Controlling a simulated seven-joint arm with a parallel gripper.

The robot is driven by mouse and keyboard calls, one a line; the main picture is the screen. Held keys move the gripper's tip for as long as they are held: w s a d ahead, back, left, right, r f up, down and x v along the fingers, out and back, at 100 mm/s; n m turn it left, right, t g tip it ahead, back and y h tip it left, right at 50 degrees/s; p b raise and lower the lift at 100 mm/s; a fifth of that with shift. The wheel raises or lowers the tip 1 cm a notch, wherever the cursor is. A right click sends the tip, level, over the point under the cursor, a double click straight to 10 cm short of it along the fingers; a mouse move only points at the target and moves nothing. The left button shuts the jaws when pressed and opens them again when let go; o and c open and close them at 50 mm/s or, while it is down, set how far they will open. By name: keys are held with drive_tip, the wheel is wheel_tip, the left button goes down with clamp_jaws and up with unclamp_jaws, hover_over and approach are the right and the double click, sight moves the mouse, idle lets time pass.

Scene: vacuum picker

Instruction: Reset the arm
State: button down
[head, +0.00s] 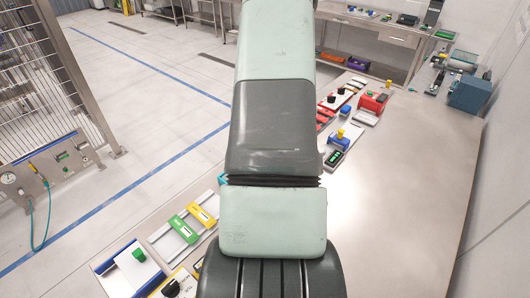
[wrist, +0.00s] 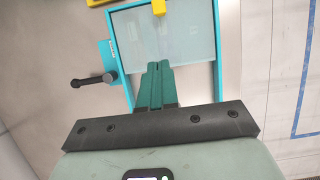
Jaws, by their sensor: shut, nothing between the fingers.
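My arm fills the middle of the head view and hides part of the bench behind it; my gripper does not show there. In the wrist view my gripper (wrist: 156,72) shows as two green fingers held together, with nothing between them. Beyond the fingertips is a teal-framed box (wrist: 215,45) with a pale, see-through panel. A yellow piece (wrist: 161,9) sits at the panel's top edge, past the fingertips. A dark handle (wrist: 90,80) sticks out from the frame's left side. I cannot tell how far the fingers are from the panel.
In the head view, the steel bench (head: 405,190) is bare over most of its right part. A red device (head: 371,102) and a small device with a green display (head: 335,157) stand on it. Yellow and green holders (head: 190,225) lie left of my arm. A wire-mesh fence (head: 50,60) stands far left.

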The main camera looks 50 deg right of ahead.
drive_tip(key=shift+d+r, duration=0.15)
drive_tip(key=shift+r, duration=0.25)
drive_tip(key=w+a+r+n+t+h, duration=0.2)
drive_tip(key=w+a+r+n, duration=0.25)
drive_tip(key=a+r, duration=0.7)
drive_tip(key=w+a+r+n+t+h, duration=0.1)
drive_tip(key=w+a+r+n+h, duration=0.3)
drive_tip(key=a+r, duration=0.7)
drive_tip(key=s+a+r+n+t+y, duration=0.1)
drive_tip(key=s+a+r+n+t, duration=0.15)
drive_tip(key=s+a+n, duration=0.4)
drive_tip(key=s+a+r+n+t+y, duration=0.2)
drive_tip(key=s+a+r, duration=0.2)
drive_tip(key=a, duration=0.6)
drive_tip(key=s+d+n+g+h, duration=0.1)
drive_tip(key=s+g, duration=0.1)
drive_tip(key=s, duration=0.5)
drive_tip(key=shift+s+d, duration=0.25)
drive_tip(key=shift+d, duration=0.15)
